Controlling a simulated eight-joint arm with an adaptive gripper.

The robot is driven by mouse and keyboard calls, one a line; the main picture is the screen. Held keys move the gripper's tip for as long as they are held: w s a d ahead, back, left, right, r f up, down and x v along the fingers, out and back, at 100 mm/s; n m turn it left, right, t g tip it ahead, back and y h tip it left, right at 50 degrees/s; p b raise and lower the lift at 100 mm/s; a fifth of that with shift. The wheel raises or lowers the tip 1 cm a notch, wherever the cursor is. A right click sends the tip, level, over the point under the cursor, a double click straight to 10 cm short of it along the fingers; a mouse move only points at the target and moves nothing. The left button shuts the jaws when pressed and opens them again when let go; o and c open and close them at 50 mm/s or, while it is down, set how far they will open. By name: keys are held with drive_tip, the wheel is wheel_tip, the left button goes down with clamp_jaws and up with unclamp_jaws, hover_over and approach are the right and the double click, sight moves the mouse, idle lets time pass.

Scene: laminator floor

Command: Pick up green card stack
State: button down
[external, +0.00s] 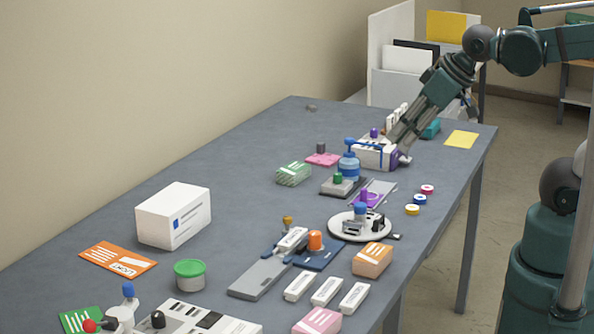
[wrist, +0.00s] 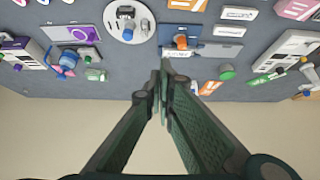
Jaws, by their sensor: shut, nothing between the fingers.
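The green card stack (external: 293,174), a small pale-green block with white stripes, lies on the table left of the blue-topped bottle in the external view. In the wrist view the green card stack (wrist: 95,75) shows left of my fingers, apart from them. My gripper (external: 403,155) is at the far right of the table, beside a white box-like device, well away from the stack. In the wrist view my gripper (wrist: 163,68) has its fingers together with nothing held.
The blue bottle (external: 348,166), a pink pad (external: 322,159) and a grey block with a green knob (external: 340,187) stand close to the stack. A white box (external: 173,216) and an orange card (external: 118,260) lie farther left. Bare table lies left of the stack.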

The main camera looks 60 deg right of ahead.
idle(0.3)
drive_tip(key=c, duration=1.5)
unclamp_jaws()
